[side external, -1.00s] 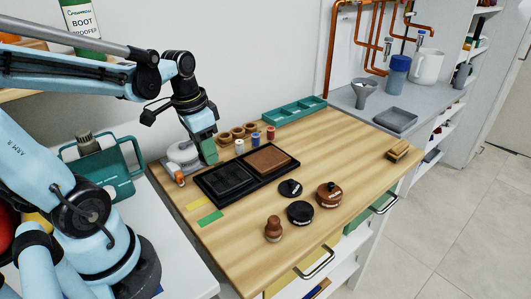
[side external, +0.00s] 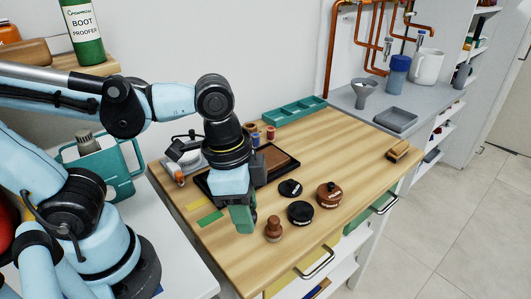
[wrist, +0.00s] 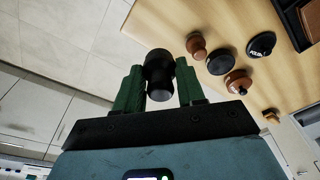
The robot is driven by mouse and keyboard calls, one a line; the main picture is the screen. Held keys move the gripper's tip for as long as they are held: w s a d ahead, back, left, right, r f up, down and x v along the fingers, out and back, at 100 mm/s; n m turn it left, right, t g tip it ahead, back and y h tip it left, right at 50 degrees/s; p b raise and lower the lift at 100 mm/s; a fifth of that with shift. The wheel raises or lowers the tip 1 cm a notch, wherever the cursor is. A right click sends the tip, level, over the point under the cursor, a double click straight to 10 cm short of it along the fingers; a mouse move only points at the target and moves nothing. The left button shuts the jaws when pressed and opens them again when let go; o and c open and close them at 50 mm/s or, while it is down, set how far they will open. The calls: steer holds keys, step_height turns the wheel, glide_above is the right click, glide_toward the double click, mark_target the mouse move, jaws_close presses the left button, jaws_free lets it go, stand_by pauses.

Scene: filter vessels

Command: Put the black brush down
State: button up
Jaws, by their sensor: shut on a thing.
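My gripper (side external: 240,218) hangs over the near left part of the wooden bench, left of the brown knobbed brush (side external: 273,229). In the wrist view, its green fingers (wrist: 160,88) are shut on the black brush (wrist: 158,63), whose dark rounded end shows between them. In the side view the black brush is hidden by the gripper. I cannot tell its height above the bench.
The bench's right side is mostly clear.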

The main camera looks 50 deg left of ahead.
steer(key=shift+s+d+f, duration=0.1)
steer(key=shift+s+d, duration=0.15)
steer(key=shift+d, duration=0.1)
steer(key=w+a+f, duration=0.2)
steer(key=a, duration=0.1)
steer(key=w+a+f, duration=0.2)
steer(key=a, duration=0.1)
steer(key=w+a+f, duration=0.2)
steer(key=a, duration=0.1)
steer(key=shift+w+f, duration=0.4)
steer(key=shift+f, duration=2)
steer(key=shift+f, duration=0.1)
steer(key=o, duration=0.9)
